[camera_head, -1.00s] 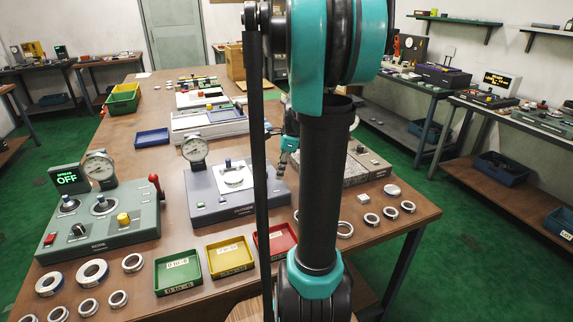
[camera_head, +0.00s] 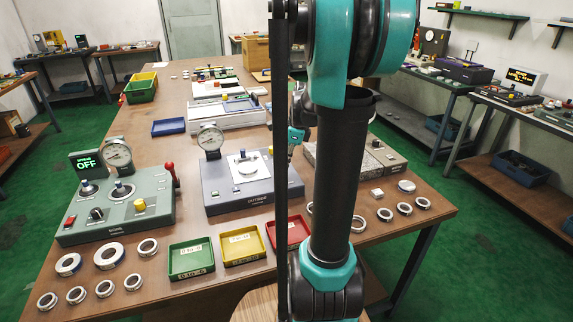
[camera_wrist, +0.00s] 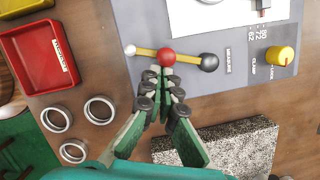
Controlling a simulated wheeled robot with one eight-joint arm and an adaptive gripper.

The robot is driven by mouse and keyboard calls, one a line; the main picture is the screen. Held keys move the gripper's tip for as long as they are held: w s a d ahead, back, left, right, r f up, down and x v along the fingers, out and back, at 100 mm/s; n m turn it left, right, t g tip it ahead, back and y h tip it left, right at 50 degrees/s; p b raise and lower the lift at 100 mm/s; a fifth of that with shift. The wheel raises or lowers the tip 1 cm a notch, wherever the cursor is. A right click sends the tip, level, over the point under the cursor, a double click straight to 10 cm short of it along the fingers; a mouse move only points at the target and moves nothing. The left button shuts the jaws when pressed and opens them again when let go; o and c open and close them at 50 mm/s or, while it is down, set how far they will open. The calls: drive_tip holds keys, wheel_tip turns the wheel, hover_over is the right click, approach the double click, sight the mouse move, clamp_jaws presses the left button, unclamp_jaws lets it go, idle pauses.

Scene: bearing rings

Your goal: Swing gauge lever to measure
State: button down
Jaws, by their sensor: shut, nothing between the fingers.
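The outside gauge (camera_head: 224,199) is a blue-grey box with a dial (camera_head: 210,137) and a white plate carrying a ring (camera_head: 247,168). In the wrist view its lever (camera_wrist: 187,58) is a yellow bar with a black hub at the right, a red ball (camera_wrist: 166,57) along it and a pale ball (camera_wrist: 130,49) at the left end. My gripper (camera_wrist: 165,74) is shut and empty, its tips just below the red ball; I cannot tell whether they touch it. In the head view my arm hides the lever, and my gripper (camera_head: 296,134) shows only partly.
A yellow knob (camera_wrist: 281,56) sits right of the lever. A speckled block (camera_wrist: 225,150) lies below the gauge. A red tray (camera_wrist: 40,57) and several loose rings (camera_wrist: 101,109) lie to the left. The bore gauge (camera_head: 117,212) stands left in the head view.

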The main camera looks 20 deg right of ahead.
drive_tip(key=shift+a+m, duration=0.2)
drive_tip(key=shift+m, duration=0.1)
drive_tip(key=shift+a+m+t, duration=0.3)
drive_tip(key=shift+a+m, duration=0.35)
drive_tip(key=shift+m, duration=0.35)
drive_tip(key=a+m, duration=0.1)
drive_tip(key=m, duration=0.1)
drive_tip(key=shift+w+a+m+t+h, duration=0.3)
drive_tip(key=shift+w+a+h, duration=0.05)
drive_tip(key=shift+a+h, duration=0.05)
drive_tip(key=shift+w+a, duration=0.7)
drive_tip(key=shift+a, duration=0.25)
drive_tip(key=shift+w+a, duration=0.4)
drive_tip(key=shift+w, duration=0.25)
drive_tip(key=shift+w+a, duration=0.4)
drive_tip(key=shift+w, duration=0.3)
